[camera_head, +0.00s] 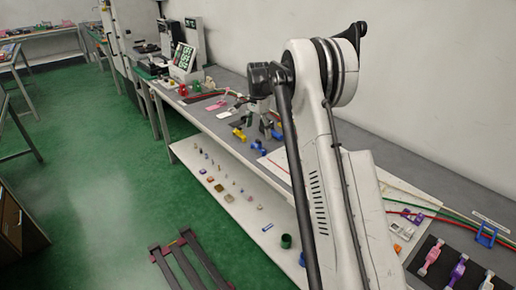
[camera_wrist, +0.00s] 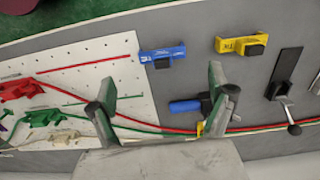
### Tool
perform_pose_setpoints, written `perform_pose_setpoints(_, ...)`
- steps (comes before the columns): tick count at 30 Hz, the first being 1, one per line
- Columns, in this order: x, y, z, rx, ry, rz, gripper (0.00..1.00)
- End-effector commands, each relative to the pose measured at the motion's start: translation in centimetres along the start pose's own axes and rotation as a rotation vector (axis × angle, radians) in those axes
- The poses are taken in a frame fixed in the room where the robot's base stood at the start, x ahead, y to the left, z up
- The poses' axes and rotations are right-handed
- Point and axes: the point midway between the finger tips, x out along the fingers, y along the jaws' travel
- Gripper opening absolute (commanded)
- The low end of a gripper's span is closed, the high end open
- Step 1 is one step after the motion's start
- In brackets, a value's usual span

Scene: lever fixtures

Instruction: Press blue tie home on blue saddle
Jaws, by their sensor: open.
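A blue block with a white label and a dark pad (camera_wrist: 163,56) lies on the grey bench above the gap between the fingers. It also shows in the head view (camera_head: 258,148). A second blue piece (camera_wrist: 184,106) lies beside the right finger, which partly hides it; red and green cables run just below it. I cannot tell for certain which blue piece is the tie and which the saddle. In the head view another blue frame (camera_head: 487,236) stands around cables at the far right.
A yellow labelled block (camera_wrist: 243,45) lies right of the blue block, with a metal lever fixture (camera_wrist: 284,98) farther right. A white board (camera_wrist: 75,75) with red clips (camera_wrist: 20,88) is at left. In the head view, small parts fill the lower shelf (camera_head: 240,205).

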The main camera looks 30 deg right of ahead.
Motion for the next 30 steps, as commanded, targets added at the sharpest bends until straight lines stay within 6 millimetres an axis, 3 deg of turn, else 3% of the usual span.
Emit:
perform_pose_setpoints(3, 1.6, 0.0, 0.0, 0.0, 0.0, 0.0, 0.87)
perform_pose_setpoints(13, 3.4, -0.1, -0.1, -0.001, 0.0, 0.0, 0.87)
perform_pose_setpoints(21, 7.0, -0.3, -0.3, -0.001, 0.0, 0.0, 0.87)
perform_pose_setpoints(30, 7.5, -0.3, -0.3, -0.001, 0.0, 0.0, 0.85)
